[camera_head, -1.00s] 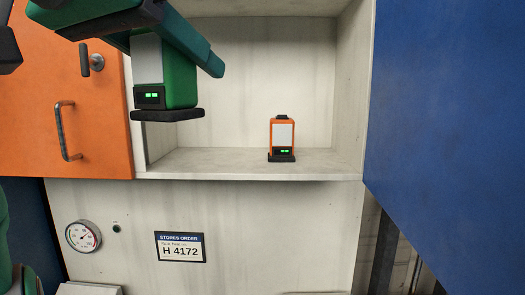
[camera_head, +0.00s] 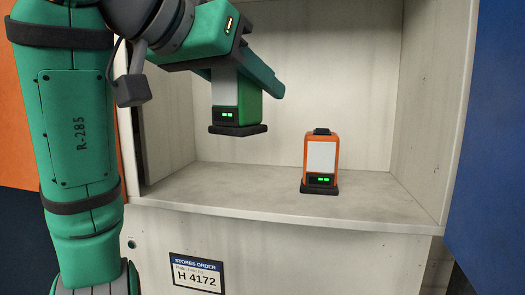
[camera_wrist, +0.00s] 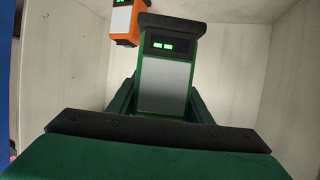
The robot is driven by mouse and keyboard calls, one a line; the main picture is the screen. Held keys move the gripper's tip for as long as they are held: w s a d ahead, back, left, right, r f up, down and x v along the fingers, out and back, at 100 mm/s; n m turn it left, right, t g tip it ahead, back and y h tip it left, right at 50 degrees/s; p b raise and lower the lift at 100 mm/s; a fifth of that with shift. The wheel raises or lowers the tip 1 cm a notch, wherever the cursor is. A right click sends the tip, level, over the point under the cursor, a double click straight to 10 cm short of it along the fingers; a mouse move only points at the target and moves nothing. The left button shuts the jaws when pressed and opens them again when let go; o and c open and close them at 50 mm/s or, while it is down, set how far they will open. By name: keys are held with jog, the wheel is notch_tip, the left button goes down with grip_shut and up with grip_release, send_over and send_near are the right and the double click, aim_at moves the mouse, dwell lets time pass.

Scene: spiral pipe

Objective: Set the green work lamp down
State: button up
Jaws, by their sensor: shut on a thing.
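The green work lamp (camera_head: 237,105) is held upright in the air in the head view, its black base a little above the shelf floor at the left of the open compartment. My gripper (camera_head: 232,72) is shut on its upper part. In the wrist view the lamp (camera_wrist: 166,85) sits between my fingers, with its grey panel and green-lit display facing the camera. The lamp's top is hidden by my gripper. The shelf (camera_head: 240,184) under and right of the lamp is bare around the orange lamp.
An orange work lamp (camera_head: 321,158) stands on the shelf to the right of the held lamp; it also shows in the wrist view (camera_wrist: 125,22). Compartment side walls stand left and right. A blue door (camera_head: 495,150) is at the right. A label reading H 4172 (camera_head: 195,273) is below.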

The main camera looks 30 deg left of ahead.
jog(key=shift+w+a+f, duration=0.65)
jog(key=shift+w+f, duration=0.7)
jog(key=shift+f, duration=0.45)
jog(key=shift+w+a+f, duration=0.65)
jog(key=shift+w+f, duration=0.7)
jog(key=shift+f, duration=0.4)
jog(key=shift+w+a+f, duration=0.65)
jog(key=shift+w+f, duration=0.7)
jog(key=shift+f, duration=0.45)
jog(key=shift+f, duration=0.1)
jog(key=o, duration=0.9)
jog(key=shift+f, duration=0.1)
jog(key=shift+c, duration=0.2)
jog(key=o, duration=0.4)
